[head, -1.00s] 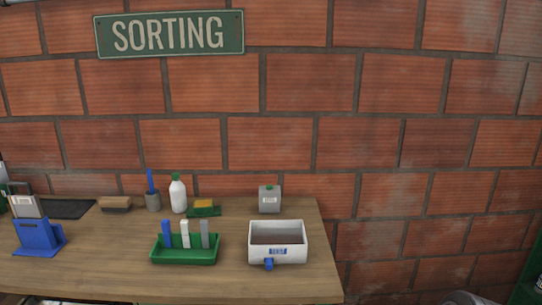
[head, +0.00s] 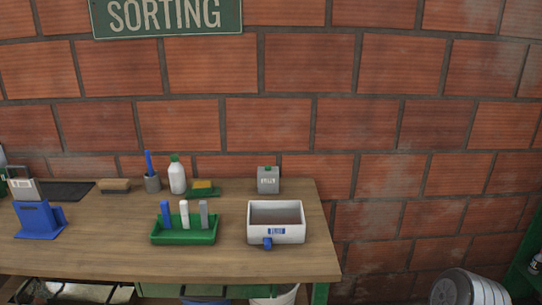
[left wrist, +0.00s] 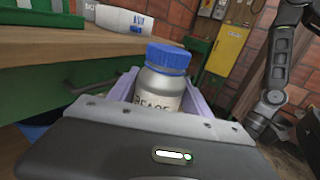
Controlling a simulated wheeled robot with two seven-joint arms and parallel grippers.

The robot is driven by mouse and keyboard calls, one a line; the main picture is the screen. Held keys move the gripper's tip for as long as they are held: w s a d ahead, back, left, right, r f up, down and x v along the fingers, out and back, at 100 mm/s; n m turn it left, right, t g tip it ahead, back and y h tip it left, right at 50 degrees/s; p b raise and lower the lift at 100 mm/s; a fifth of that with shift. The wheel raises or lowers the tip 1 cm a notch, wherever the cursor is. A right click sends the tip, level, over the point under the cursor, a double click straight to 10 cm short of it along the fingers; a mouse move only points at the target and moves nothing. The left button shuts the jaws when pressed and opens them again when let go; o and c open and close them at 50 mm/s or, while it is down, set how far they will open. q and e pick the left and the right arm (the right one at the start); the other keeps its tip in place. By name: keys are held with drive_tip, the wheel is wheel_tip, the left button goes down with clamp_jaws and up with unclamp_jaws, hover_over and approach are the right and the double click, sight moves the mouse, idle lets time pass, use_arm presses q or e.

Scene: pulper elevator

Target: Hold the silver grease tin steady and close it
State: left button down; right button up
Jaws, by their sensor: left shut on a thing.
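My left gripper (left wrist: 165,104) is shut around the tin's body, a pale finger on each side. The tin stands about upright in the grip, and its lower part is hidden by the gripper body. I cannot tell how tightly the lid sits. Links of my other arm show at the right edge of that view, but its gripper cannot be made out. The head view shows neither gripper.
A silver round container (head: 468,288) is low at right.

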idle(0.3)
use_arm(q)
drive_tip(key=w+d+f+m+g+h, duration=0.1)
drive_tip(key=d+m+g, duration=0.3)
drive_tip(key=d+g, duration=0.2)
drive_tip(key=w+d+f+m+g+h, duration=0.1)
drive_tip(key=d+m+g, duration=0.3)
drive_tip(key=d, duration=0.5)
drive_tip(key=shift+d+g+h, duration=0.25)
drive_tip(key=shift+g+h, duration=0.45)
drive_tip(key=shift+g, duration=0.4)
use_arm(e)
drive_tip(key=shift+c, duration=0.3)
